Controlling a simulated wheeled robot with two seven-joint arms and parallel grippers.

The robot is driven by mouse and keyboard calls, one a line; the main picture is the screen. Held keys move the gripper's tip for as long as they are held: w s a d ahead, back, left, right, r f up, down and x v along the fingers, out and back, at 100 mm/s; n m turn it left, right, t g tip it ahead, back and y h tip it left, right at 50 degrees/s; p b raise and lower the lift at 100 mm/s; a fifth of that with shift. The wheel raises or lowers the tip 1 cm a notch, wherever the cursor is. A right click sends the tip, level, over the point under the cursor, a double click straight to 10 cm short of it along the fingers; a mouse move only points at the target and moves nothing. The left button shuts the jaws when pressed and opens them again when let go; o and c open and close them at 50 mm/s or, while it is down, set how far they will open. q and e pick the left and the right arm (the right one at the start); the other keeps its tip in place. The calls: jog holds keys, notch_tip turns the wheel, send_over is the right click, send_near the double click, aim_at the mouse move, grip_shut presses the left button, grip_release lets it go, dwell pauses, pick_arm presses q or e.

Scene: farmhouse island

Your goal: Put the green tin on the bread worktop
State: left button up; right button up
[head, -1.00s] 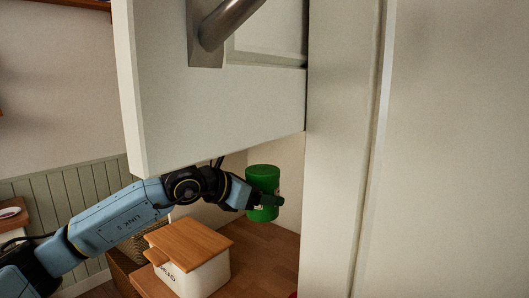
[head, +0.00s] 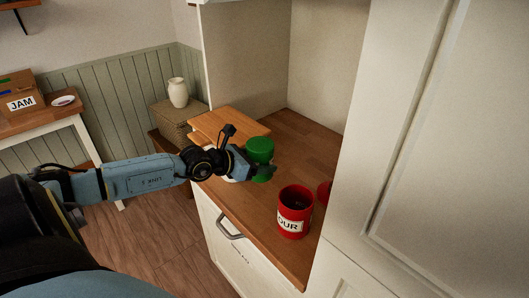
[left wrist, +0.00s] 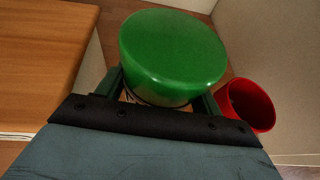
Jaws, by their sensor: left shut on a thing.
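The green tin (head: 260,149) is held by my left gripper (head: 258,168) over the wooden worktop (head: 268,208) in the head view. In the left wrist view the green tin (left wrist: 173,55) sits between the two fingers, its round top facing the camera. My left gripper (left wrist: 165,95) is shut on it. The tin looks upright. I cannot tell whether its base touches the wood. The bread box, with its wooden lid (head: 222,122), is just behind and left of the gripper, partly hidden by it. My right gripper is not in view.
A red flour tin (head: 295,212) stands at the worktop's front right, with another red thing (head: 324,192) partly hidden by the cabinet edge. The bread box lid also shows in the left wrist view (left wrist: 40,60). Bare wood lies behind the green tin (head: 305,135). A tall white panel (head: 425,150) bounds the right.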

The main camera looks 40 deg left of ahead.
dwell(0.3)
pick_arm(q)
jog(key=shift+f, duration=3.75)
jog(key=shift+f, duration=0.65)
jog(key=o, duration=1.2)
jog(key=shift+o, duration=0.3)
jog(key=shift+f, duration=0.1)
jog(key=shift+o, duration=0.6)
jog(key=shift+s, duration=0.2)
jog(key=v, duration=1.3)
jog(key=shift+s+r, duration=0.25)
jog(key=shift+s, duration=0.05)
